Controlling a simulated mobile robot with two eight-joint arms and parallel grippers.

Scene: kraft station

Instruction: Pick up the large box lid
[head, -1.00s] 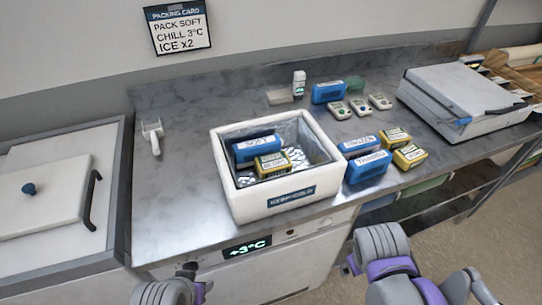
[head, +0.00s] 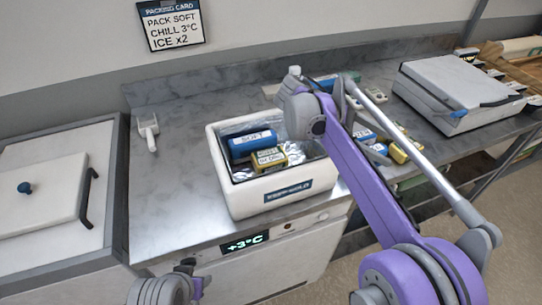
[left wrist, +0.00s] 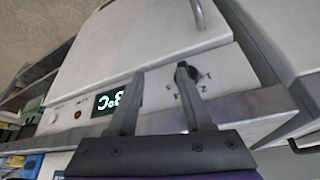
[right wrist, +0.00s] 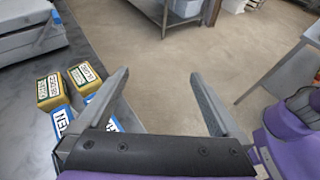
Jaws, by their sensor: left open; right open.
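The open white cold box (head: 275,196) stands on the steel counter with its top uncovered. It holds a blue pack (head: 252,143) and a yellow pack (head: 269,159) in a silver liner. A flat white lid (head: 38,200) with a blue knob and dark handle lies on the unit at far left. A flat pale case or lid (head: 450,88) with a blue clip lies at the right; I cannot tell which is the large box lid. My right gripper (right wrist: 160,76) is open and empty near the counter edge. My left gripper (left wrist: 158,72) is open and empty before the front panel.
Yellow packs (right wrist: 83,75) and blue packs (right wrist: 63,122) lie beside my right gripper. A white scoop (head: 148,130) lies on the counter (head: 175,185) left of the box. My right arm hides part of the counter behind the box.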

